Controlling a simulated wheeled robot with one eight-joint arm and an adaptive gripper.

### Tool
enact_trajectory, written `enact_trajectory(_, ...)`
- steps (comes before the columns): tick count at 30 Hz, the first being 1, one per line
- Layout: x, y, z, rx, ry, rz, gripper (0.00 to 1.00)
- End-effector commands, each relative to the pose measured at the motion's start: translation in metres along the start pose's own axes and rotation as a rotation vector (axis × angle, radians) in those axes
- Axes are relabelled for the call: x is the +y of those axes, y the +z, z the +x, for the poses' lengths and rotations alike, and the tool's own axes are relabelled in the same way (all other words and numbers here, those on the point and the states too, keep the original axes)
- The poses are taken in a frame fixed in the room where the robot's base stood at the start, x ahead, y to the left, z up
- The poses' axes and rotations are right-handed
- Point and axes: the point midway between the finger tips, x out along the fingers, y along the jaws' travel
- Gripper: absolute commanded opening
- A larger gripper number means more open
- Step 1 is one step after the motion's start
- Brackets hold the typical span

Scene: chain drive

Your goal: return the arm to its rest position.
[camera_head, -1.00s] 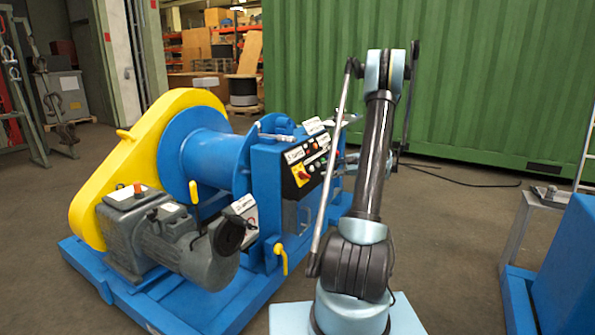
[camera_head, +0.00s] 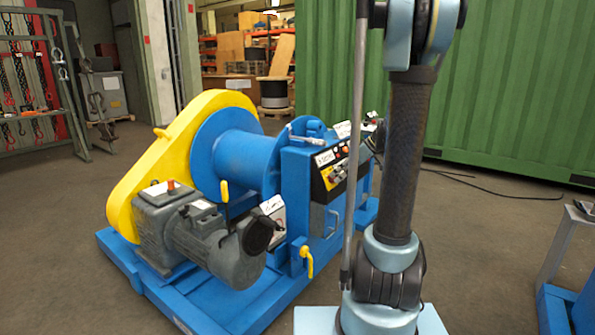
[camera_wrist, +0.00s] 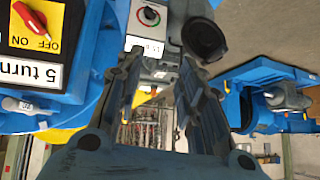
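My arm (camera_head: 403,165) stands upright at the right of the head view, in front of the green container wall. Its elbow is cut off by the top edge. My gripper (camera_wrist: 160,65) shows upside down in the wrist view, with its two dark fingers apart and nothing seen between them. In the head view the gripper is mostly hidden behind my arm, close to the control panel side of the blue winch (camera_head: 237,150).
The winch has a yellow chain guard (camera_head: 150,165), a grey motor (camera_head: 215,245) and a control panel (camera_head: 333,175). A blue frame (camera_head: 560,305) stands at the lower right. A chain rack (camera_head: 40,85) is at the far left. Grey floor (camera_head: 490,240) is open right of my arm.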

Motion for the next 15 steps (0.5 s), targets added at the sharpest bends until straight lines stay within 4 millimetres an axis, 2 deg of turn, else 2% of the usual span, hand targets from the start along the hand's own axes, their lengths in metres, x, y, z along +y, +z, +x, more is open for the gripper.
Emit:
enact_trajectory(1, -0.015, 0.002, -0.002, -0.024, 0.002, 0.031, 0.35)
enact_trajectory(3, -0.032, 0.006, -0.004, -0.058, 0.010, 0.082, 0.35)
enact_trajectory(15, -0.123, 0.046, -0.016, -0.235, 0.102, 0.363, 0.35)
